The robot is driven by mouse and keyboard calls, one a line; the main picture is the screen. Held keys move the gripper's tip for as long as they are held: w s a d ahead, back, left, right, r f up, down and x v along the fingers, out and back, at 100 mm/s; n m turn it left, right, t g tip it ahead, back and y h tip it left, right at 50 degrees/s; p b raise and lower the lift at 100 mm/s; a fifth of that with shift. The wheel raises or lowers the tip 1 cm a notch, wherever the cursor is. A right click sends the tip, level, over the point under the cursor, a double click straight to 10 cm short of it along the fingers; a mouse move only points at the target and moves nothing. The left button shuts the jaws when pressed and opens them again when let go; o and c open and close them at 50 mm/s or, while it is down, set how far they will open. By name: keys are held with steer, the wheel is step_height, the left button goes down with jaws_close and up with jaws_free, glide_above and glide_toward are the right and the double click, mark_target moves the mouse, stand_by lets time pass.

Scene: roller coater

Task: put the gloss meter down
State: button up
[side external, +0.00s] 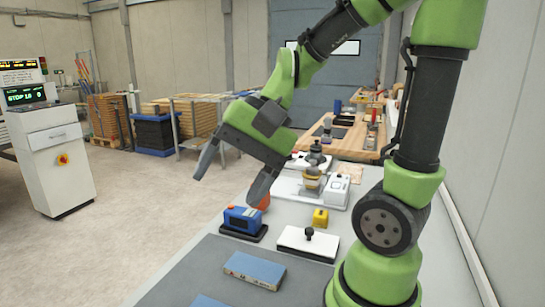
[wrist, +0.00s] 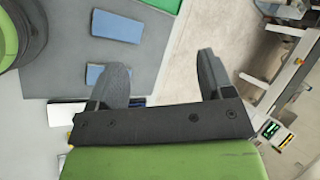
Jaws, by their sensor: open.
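A blue box-shaped device with a dark display, which looks like the gloss meter (side external: 241,217), stands upright on a black base (side external: 243,232) on the grey table. My gripper (side external: 232,175) is tilted above it with its jaws wide apart and nothing between them. One finger hangs just above and to the right of the device; the other is up to the left. In the wrist view my gripper (wrist: 162,68) also shows open and empty, and I cannot make out the device there.
A blue panel (side external: 254,270) lies on a dark grey mat (side external: 205,262). A white plate with a black knob (side external: 307,243), a small yellow block (side external: 320,218) and an orange object (side external: 264,201) are close by. A white instrument (side external: 338,190) stands behind.

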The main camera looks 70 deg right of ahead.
steer(key=s+r+n+h, duration=0.1)
steer(key=n, duration=0.1)
steer(key=s+r+n+t+h, duration=0.1)
steer(key=s, duration=0.1)
steer(key=s+r+n+h, duration=0.1)
steer(key=s+n, duration=0.1)
steer(key=shift+a+n+t, duration=0.3)
steer(key=shift+a+t, duration=0.1)
steer(key=shift+o, duration=0.4)
steer(key=shift+s+d+r+n+t+h, duration=0.25)
steer(key=shift+s+r+n+t+h, duration=0.1)
steer(key=shift+s+n+t, duration=0.3)
steer(key=shift+w, duration=0.1)
